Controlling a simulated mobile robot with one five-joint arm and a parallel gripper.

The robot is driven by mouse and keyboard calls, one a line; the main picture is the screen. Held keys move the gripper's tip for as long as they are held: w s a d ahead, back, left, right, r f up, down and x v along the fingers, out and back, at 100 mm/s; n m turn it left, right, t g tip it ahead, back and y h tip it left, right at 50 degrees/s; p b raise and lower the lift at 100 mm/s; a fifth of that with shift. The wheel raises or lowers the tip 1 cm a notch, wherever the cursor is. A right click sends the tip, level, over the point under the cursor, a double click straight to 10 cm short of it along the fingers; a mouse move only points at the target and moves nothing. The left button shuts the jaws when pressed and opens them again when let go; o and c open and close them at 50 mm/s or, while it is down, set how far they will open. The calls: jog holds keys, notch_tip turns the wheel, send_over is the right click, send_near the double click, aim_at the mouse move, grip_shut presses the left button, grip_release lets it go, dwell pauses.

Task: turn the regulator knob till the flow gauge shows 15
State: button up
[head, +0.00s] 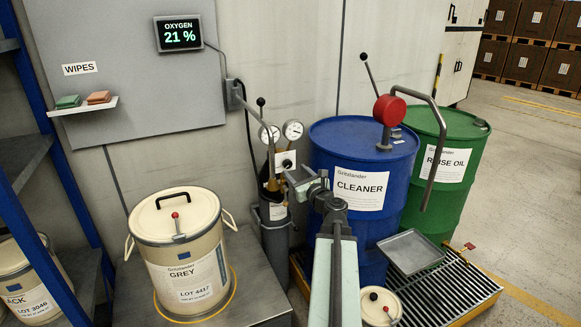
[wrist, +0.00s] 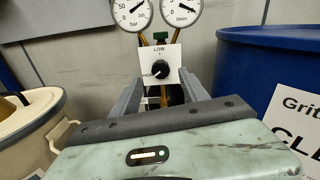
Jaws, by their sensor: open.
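The black regulator knob (wrist: 160,69) sits on a white plate marked LOW in the wrist view. It also shows in the head view (head: 287,164). The flow gauge (wrist: 181,10), marked l/min, is above it to the right; its top is cut off and I cannot read its value surely. In the head view it is the right dial (head: 293,130), too small to read. The pressure gauge (wrist: 130,11), marked bar, is on the left. My gripper (wrist: 162,77) is open, its fingers pointing towards the knob, one on either side in the picture. I cannot tell whether they touch it.
A grey gas cylinder (head: 275,232) stands below the regulator. The blue CLEANER drum (head: 335,155) with its red-headed pump (head: 389,109) is close on the right. The GREY pail (head: 182,255) stands on the left. An oxygen display (head: 179,34) on the wall reads 21 %.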

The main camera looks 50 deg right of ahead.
aim_at(289, 165)
jog(key=x, duration=0.5)
jog(key=shift+w+d, duration=0.15)
jog(key=shift+w, duration=0.05)
grip_shut()
jog(key=shift+s+d, duration=0.1)
jog(key=n, duration=0.4)
jog(key=shift+a+n, duration=0.2)
jog(key=shift+n, duration=0.2)
jog(key=n, duration=0.5)
jog(key=shift+n+g+p, duration=0.3)
jog(key=shift+n, duration=0.1)
